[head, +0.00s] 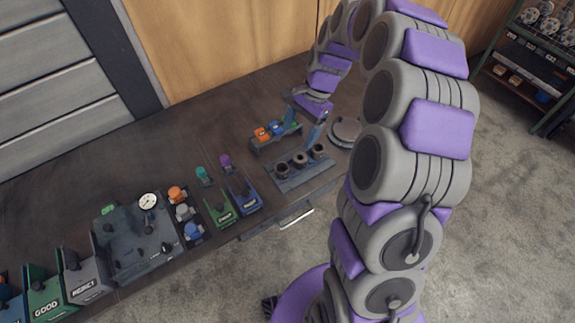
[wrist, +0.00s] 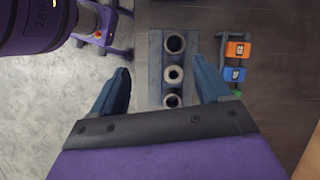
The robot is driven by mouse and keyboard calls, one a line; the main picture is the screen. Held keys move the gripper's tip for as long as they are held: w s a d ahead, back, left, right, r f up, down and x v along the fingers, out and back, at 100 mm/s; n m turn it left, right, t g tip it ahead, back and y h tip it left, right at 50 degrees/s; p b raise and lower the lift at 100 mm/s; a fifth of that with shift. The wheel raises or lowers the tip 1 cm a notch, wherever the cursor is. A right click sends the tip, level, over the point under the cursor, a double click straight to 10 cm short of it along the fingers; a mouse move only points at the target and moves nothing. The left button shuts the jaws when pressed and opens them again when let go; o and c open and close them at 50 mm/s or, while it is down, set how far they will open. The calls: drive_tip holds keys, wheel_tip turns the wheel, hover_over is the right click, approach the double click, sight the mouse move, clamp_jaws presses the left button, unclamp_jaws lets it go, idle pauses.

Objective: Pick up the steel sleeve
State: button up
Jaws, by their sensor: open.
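Three short hollow sleeves stand in a row in a blue-grey rack (wrist: 156,52). The middle sleeve (wrist: 174,74) looks palest, with a light rim and a narrow bore. The other two, the upper sleeve (wrist: 175,44) and the lower sleeve (wrist: 171,100), look darker. I cannot tell for sure which is the steel one. The rack (head: 287,182) also shows in the head view, near the table's front edge. My gripper (wrist: 161,73) is open and empty, its two fingers apart on either side of the row, seemingly above it.
An orange block (wrist: 237,50) and a blue block (wrist: 235,74) sit on a holder beside the rack. A round grey disc (head: 345,131) lies to its right. Green (head: 221,213) and blue (head: 244,200) stands and a gauge panel (head: 135,245) are to the left.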

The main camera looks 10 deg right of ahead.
drive_tip(key=w+a+f+m, duration=0.1)
drive_tip(key=w+f+m, duration=0.1)
drive_tip(key=w, duration=0.1)
drive_tip(key=b, duration=0.2)
hover_over(284, 167)
drive_tip(key=s+a, duration=0.1)
wheel_tip(284, 167, down, 12)
drive_tip(key=shift+s+f, duration=0.1)
drive_tip(key=shift+d+f, duration=0.15)
drive_tip(key=shift+d, duration=0.15)
drive_tip(key=shift+d+f+b, duration=0.3)
drive_tip(key=shift+f+b, duration=0.05)
drive_tip(key=shift+f, duration=0.15)
drive_tip(key=shift+d+f+b, duration=0.25)
drive_tip(key=shift+f+b, duration=0.05)
drive_tip(key=shift+f, duration=0.2)
drive_tip(key=x, duration=0.3)
drive_tip(key=shift+a+r+b, duration=0.15)
drive_tip(key=shift+a+b, duration=0.05)
drive_tip(key=shift+b, duration=0.2)
drive_tip(key=shift+a, duration=0.65)
drive_tip(key=shift+c, duration=0.4)
drive_tip(key=shift+d, duration=0.85)
drive_tip(key=c, duration=0.6)
drive_tip(key=shift+a, duration=0.15)
drive_tip(key=c, duration=0.3)
drive_tip(key=shift+a, duration=0.45)
drive_tip(key=shift+c, duration=1.1)
